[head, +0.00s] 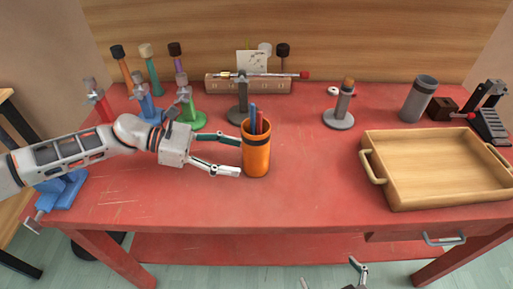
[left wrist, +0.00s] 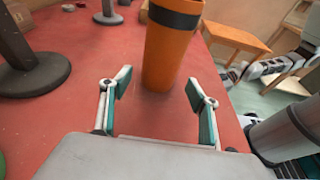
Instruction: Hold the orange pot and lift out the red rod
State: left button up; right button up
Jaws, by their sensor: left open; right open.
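The orange pot (head: 256,158), with a dark band, stands upright on the red bench. A red rod (head: 260,120) and a blue rod (head: 253,113) stick up from it; their lower ends are hidden inside. My left gripper (head: 239,157) is open just left of the pot. In the left wrist view the pot (left wrist: 170,50) stands ahead, centred between the open fingers (left wrist: 160,90), at or just beyond their tips; its top is cut off. My right gripper (head: 357,269) is open and empty below the bench's front edge, only partly in frame.
A wooden tray (head: 400,195) with handles fills the bench's right side. A grey cup (head: 418,98) and grey stands (head: 338,118) are behind. Several coloured stands and mallets crowd the back left. The bench between pot and tray is clear.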

aim_at(251, 159)
pick_arm(q)
jog(key=shift+x, duration=2.9)
jog(key=c, duration=0.8)
